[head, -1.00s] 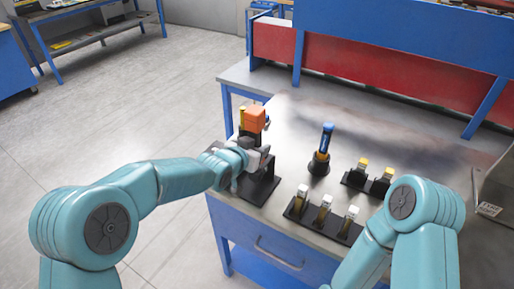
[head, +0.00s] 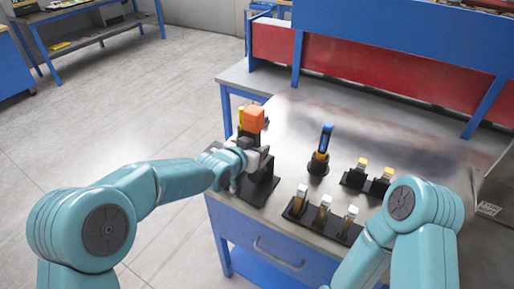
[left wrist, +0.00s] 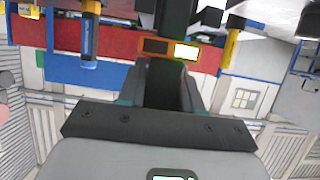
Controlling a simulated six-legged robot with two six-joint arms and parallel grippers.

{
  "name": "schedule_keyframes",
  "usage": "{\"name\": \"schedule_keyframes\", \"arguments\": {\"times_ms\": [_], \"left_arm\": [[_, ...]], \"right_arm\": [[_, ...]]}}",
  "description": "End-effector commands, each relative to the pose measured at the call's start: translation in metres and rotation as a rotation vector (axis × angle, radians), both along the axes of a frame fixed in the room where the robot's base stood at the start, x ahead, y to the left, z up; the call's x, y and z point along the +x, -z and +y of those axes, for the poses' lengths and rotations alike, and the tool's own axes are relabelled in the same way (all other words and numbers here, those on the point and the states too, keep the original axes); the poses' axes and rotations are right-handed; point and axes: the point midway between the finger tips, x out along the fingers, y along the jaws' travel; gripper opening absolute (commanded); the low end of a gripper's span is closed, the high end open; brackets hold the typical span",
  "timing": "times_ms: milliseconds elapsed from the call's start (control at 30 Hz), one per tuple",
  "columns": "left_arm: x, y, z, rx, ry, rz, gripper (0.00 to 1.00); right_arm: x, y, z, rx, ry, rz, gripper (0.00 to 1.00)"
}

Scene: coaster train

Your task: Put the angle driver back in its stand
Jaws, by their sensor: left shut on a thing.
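The angle driver (head: 253,119) has an orange block on top and a dark body below. It stands upright at the left side of the workbench. My left gripper (head: 257,158) is shut on its dark body, just above a black stand (head: 258,187). The gripper covers where body and stand meet, so I cannot tell whether the driver is seated. In the left wrist view my fingers (left wrist: 168,88) close around the dark body, with a small lit panel (left wrist: 186,51) beyond. My right arm shows at the right, but its gripper is out of view.
A blue-and-black driver (head: 325,143) stands in a round holder to the right. A rack (head: 322,222) with several bottles is at the front, and a smaller black holder (head: 368,183) with yellow-topped items lies behind it. Bare metal tabletop (head: 390,145) stretches behind these.

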Motion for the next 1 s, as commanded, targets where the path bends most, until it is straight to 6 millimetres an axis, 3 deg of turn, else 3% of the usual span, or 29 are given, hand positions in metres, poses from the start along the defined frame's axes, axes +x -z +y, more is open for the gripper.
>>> {"name": "schedule_keyframes", "arguments": {"times_ms": [1000], "left_arm": [[0.001, 0.007, 0.0, -0.005, -0.001, -0.01, 0.0]], "right_arm": [[0.0, 0.011, 0.0, 0.0, 0.0, 0.0, 0.51]]}}
